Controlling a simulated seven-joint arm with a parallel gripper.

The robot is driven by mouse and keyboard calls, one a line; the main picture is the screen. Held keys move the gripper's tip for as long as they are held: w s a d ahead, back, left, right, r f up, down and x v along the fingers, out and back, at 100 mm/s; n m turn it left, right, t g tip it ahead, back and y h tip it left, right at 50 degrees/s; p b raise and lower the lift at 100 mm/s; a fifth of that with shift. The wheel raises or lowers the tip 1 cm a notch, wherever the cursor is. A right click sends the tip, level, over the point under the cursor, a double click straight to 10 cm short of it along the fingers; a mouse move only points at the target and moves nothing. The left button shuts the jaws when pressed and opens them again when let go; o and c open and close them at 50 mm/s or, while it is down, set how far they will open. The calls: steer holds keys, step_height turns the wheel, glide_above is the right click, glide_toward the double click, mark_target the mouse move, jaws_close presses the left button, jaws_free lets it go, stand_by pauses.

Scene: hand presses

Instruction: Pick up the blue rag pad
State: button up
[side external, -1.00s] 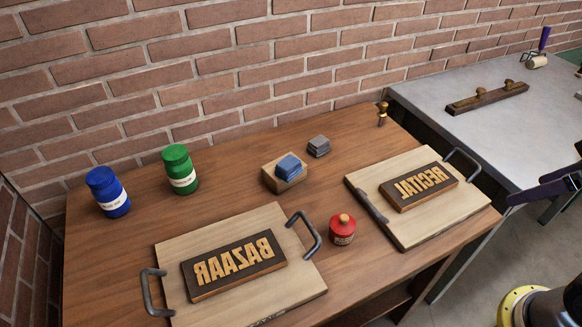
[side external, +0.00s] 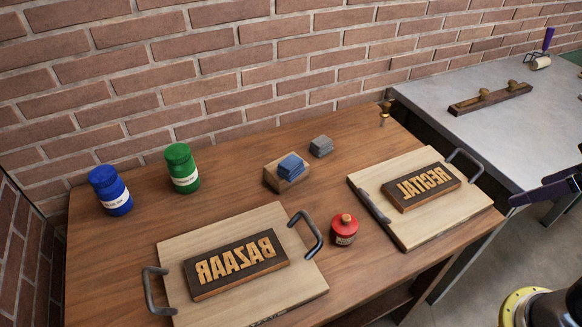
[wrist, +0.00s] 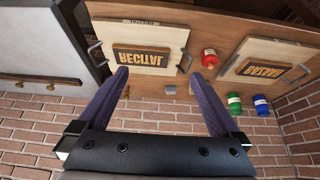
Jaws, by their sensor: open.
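The blue rag pad (side external: 291,167) looks like a small folded stack lying on a tan wooden block (side external: 286,181), near the back middle of the brown table. A similar grey pad (side external: 321,146) lies on the table just behind and to the right of it. My gripper (wrist: 158,76) is open and empty, its two purple fingers spread wide in the wrist view. In the side view only a purple part of it shows at the right edge, well away from the pad. In the wrist view the blue pad is not clearly seen near the right finger.
A red jar (side external: 344,229) stands between the BAZAAR board (side external: 240,220) and the RECITAL board (side external: 400,230), both with raised metal handles. Blue (side external: 110,190) and green (side external: 182,168) jars stand at the left. A small knobbed tool (side external: 384,113) stands at the back, near the brick wall.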

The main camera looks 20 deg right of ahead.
steer(key=w+a+r+t, duration=0.1)
steer(key=w+r+t, duration=0.1)
steer(key=w+r, duration=0.65)
steer(key=n+g+y, duration=0.2)
steer(key=n+g, duration=0.2)
steer(key=n, duration=0.1)
glide_above(293, 163)
steer(key=s+d, duration=0.1)
steer(key=s, duration=0.2)
step_height(293, 163, down, 24)
steer(key=shift+w+r, duration=0.1)
steer(key=shift+t, duration=0.3)
steer(key=shift+w+x, duration=0.15)
steer(key=shift+x, duration=1.4)
steer(key=shift+w+x, duration=0.15)
steer(key=shift+x, duration=1.4)
steer(key=shift+r, duration=0.1)
